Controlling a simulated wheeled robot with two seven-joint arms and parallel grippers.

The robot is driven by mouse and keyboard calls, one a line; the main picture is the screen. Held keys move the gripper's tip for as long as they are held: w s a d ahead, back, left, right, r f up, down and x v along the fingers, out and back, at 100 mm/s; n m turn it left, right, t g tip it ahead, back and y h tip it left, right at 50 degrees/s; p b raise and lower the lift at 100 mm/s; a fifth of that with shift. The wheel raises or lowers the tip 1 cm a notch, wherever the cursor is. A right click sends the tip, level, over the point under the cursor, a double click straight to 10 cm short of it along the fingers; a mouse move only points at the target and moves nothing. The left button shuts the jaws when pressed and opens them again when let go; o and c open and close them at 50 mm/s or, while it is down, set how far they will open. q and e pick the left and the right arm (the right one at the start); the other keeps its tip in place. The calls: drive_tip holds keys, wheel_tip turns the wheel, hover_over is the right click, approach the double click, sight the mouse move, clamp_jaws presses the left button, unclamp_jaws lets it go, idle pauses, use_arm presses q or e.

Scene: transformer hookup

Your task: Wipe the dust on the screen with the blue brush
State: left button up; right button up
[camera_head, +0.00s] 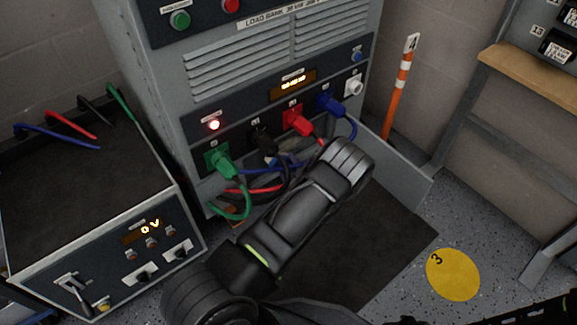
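No blue brush shows in this view. Dust on either is too small to tell. One of my arms, dark grey, reaches from the bottom left up to the middle, in front of the load bank's lower part. I cannot make out gripper fingers on it. Neither gripper shows.
Green, black, red and blue plugs (298,122) sit in the load bank (260,60), their cables hanging below. Loose cable ends (72,124) lie on the grey box. An orange-white post (398,90), a wood-topped bench (530,75) and a yellow floor disc (453,275) stand right.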

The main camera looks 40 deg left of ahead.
use_arm(q)
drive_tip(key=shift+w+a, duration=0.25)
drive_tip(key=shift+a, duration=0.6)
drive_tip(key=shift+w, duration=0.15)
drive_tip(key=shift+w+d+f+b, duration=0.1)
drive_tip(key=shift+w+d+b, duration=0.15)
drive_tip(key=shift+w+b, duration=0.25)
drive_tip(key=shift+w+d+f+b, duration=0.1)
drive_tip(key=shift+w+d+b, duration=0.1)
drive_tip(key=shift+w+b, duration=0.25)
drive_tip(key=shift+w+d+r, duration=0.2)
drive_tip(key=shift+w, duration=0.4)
drive_tip(key=shift+b, duration=0.3)
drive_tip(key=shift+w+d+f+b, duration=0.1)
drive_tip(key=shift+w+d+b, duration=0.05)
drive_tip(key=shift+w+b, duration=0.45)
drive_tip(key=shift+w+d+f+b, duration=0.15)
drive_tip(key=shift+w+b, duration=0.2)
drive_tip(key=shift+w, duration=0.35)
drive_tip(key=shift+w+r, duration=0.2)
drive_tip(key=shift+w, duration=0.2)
